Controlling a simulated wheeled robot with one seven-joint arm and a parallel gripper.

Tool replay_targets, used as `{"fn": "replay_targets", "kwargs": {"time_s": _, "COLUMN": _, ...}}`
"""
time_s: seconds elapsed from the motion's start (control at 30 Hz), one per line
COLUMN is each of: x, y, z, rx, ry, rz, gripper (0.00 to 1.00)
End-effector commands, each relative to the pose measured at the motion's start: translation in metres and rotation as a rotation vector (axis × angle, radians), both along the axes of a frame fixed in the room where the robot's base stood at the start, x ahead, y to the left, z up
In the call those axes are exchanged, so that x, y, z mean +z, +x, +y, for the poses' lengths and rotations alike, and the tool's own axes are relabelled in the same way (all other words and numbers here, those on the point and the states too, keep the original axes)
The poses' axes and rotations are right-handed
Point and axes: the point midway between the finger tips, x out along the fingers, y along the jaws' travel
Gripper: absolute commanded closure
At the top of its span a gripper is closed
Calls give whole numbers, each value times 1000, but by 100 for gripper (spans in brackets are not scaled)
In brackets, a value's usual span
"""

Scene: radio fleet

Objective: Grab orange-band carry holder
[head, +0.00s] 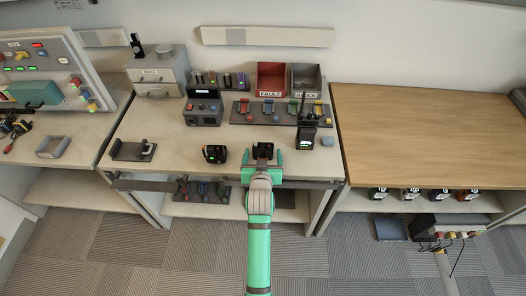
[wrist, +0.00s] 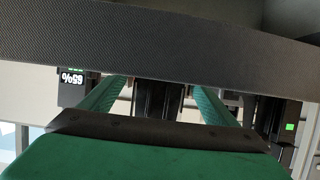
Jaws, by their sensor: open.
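My gripper (head: 263,161) is over the front of the middle bench, its green fingers open on either side of a small black holder-like object (head: 263,149). In the wrist view a dark upright object (wrist: 157,100) shows between the green fingers, with gaps visible, so I cannot tell any contact. No orange band can be made out on it; a dark bar across the wrist view hides part of it.
A black handheld radio (head: 307,132) stands close to the right of the gripper. A black cradle (head: 133,151) lies at the bench's left. Red (head: 271,80) and grey (head: 306,79) bins are at the back. The wooden tabletop (head: 430,130) at right is clear.

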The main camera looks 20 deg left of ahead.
Motion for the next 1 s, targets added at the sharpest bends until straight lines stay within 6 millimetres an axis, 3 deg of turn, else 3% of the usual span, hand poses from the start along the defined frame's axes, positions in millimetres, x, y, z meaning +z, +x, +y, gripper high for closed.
{"fn": "replay_targets", "kwargs": {"time_s": 0.13, "x": -6, "y": 12, "z": 4, "rx": 0, "ry": 0, "rz": 1, "gripper": 18}}
{"fn": "replay_targets", "kwargs": {"time_s": 0.4, "x": -6, "y": 14, "z": 4, "rx": 0, "ry": 0, "rz": 0, "gripper": 18}}
{"fn": "replay_targets", "kwargs": {"time_s": 0.6, "x": -6, "y": 14, "z": 4, "rx": 0, "ry": 0, "rz": 0, "gripper": 64}}
{"fn": "replay_targets", "kwargs": {"time_s": 1.0, "x": -1, "y": 14, "z": 4, "rx": 0, "ry": 1, "rz": -2, "gripper": 64}}
